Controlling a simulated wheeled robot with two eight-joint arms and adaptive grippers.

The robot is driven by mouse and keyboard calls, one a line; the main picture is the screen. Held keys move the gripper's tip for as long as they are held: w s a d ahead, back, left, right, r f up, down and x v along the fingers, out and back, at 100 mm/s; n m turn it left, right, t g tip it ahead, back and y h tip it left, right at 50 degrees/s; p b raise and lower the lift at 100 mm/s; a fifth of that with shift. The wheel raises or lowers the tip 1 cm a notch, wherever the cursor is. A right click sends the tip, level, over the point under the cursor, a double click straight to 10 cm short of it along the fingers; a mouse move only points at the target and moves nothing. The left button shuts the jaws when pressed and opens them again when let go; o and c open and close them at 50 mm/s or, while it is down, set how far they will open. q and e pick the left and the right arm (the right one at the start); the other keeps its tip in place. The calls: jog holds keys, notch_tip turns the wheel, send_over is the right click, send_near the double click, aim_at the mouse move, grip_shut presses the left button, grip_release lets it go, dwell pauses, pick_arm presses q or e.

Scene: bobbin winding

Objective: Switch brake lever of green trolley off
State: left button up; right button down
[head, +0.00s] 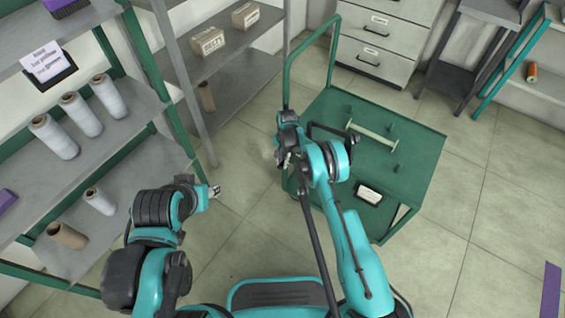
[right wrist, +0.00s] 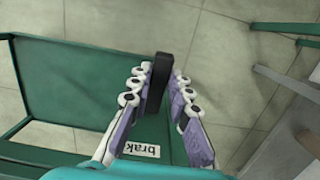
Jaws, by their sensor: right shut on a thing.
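The green trolley (head: 425,165) stands right of centre in the head view, with a tall tube handle at its left. My right gripper (head: 284,158) is at the trolley's left edge, below the handle. In the right wrist view, the black brake lever (right wrist: 160,72) stands between the two fingers of my right gripper (right wrist: 159,82), which is shut on it. A white label (right wrist: 142,150) reading "brak" is on the green surface beside it. In the head view I cannot make out the lever clearly. My left gripper (head: 213,191) is away from the trolley; its opening is unclear.
A shelf with white cones (head: 82,115) stands at the left. Drawers (head: 380,45) stand behind.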

jog(key=c, duration=1.4)
grip_release()
notch_tip(320, 180, up, 12)
jog(key=w, duration=0.1)
jog(key=shift+d, duration=0.4)
